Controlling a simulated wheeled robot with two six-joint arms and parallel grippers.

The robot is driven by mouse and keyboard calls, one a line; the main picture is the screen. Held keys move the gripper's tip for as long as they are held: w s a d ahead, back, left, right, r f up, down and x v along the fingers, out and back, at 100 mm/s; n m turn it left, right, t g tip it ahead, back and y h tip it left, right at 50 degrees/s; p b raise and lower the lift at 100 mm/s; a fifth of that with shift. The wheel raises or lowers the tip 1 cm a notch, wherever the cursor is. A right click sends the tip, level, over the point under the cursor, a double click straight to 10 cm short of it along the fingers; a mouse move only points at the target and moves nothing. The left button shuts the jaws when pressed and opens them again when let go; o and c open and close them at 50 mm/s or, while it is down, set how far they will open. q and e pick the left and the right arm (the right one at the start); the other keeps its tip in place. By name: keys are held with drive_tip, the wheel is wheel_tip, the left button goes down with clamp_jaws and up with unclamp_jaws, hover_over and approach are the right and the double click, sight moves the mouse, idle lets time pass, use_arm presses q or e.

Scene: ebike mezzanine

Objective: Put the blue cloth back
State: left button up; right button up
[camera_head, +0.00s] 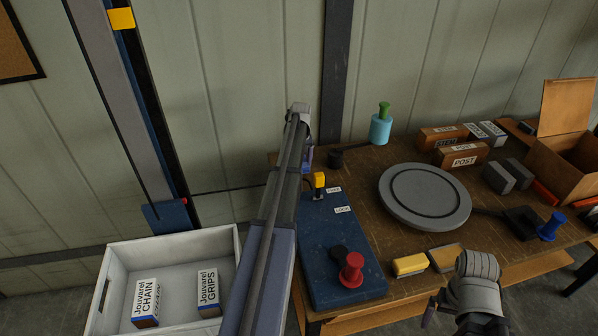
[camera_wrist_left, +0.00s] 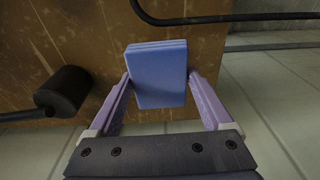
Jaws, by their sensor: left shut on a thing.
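The blue cloth (camera_wrist_left: 158,88) is a folded, flat blue block. In the left wrist view it sits between the two purple fingers of my left gripper (camera_wrist_left: 160,77), which is shut on it. Behind it are the brown worn tabletop and, to the right, the floor, so it is at the table's edge.
A dark cylinder (camera_wrist_left: 63,91) stands left of the cloth; a teal bottle (camera_head: 380,129) is nearby. The table (camera_head: 400,238) also holds a blue board (camera_head: 335,245), a round grey turntable (camera_head: 424,222), and yellow blocks (camera_head: 409,265). A white crate (camera_head: 172,246) with boxes is at left.

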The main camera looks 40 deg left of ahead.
use_arm(q)
drive_tip(key=shift+f+b, duration=1.4)
drive_tip(key=shift+f, duration=0.3)
drive_tip(key=shift+f, duration=0.15)
drive_tip(key=o, duration=1.2)
drive_tip(key=shift+o, duration=0.2)
drive_tip(key=r+p, duration=0.8)
drive_tip(key=s+d+r+p, duration=0.1)
drive_tip(key=r+p, duration=0.3)
drive_tip(key=shift+d+r, duration=0.1)
drive_tip(key=shift+r, duration=0.1)
drive_tip(key=shift+f, duration=0.1)
